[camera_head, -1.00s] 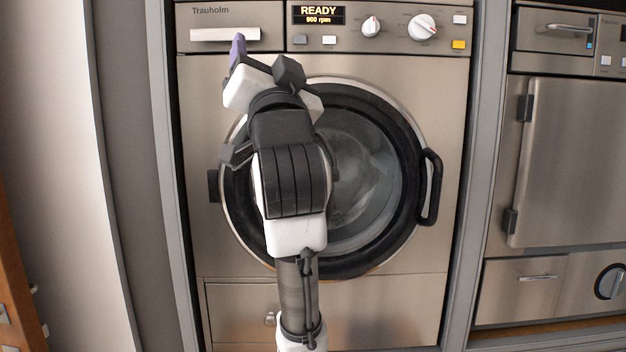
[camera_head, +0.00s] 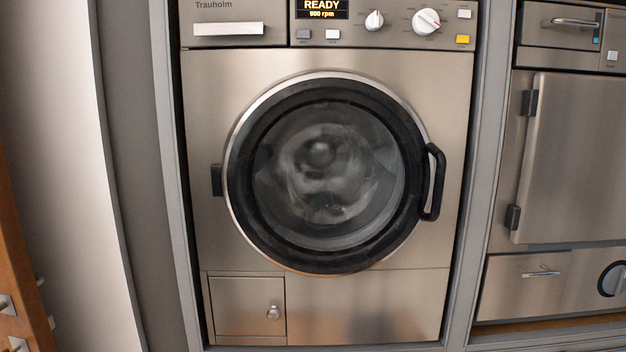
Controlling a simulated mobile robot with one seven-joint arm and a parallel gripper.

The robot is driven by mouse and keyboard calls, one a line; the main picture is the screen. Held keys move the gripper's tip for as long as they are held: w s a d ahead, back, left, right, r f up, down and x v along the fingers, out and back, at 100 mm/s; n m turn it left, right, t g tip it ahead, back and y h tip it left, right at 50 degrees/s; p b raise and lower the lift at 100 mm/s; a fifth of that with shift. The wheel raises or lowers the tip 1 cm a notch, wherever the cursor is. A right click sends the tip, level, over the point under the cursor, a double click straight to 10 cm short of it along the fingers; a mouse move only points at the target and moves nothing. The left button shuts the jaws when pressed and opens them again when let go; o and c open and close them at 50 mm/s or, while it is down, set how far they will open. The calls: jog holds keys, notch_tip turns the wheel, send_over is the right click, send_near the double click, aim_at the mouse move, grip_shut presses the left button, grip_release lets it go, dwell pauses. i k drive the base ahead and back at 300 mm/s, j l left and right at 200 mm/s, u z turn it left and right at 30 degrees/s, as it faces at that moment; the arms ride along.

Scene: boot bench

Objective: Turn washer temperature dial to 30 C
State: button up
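The washer (camera_head: 330,60) is a brushed-metal front loader with its round door (camera_head: 235,200) shut. Its control panel is at the top of the view. A smaller white dial (camera_head: 375,20) with a red mark sits right of the display. A larger white dial (camera_head: 426,21) with a red mark sits further right. The scale print is too small to read, so I cannot tell which is the temperature dial or its setting. The display (camera_head: 323,9) reads "READY" and a spin speed in rpm, likely 900. My gripper is out of view.
The detergent drawer (camera_head: 228,29) is shut at upper left. Small buttons (camera_head: 332,34) lie under the display, and a yellow button (camera_head: 462,39) is right of the large dial. The black door handle (camera_head: 437,182) juts out. Another steel appliance (camera_head: 575,150) stands at right.

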aim_at(374, 22)
jog(key=l+u, duration=0.2)
jog(key=l, duration=0.4)
jog(key=k+l+u, duration=0.15)
jog(key=l, duration=0.4)
jog(key=l+u, duration=0.2)
jog(key=l, duration=0.4)
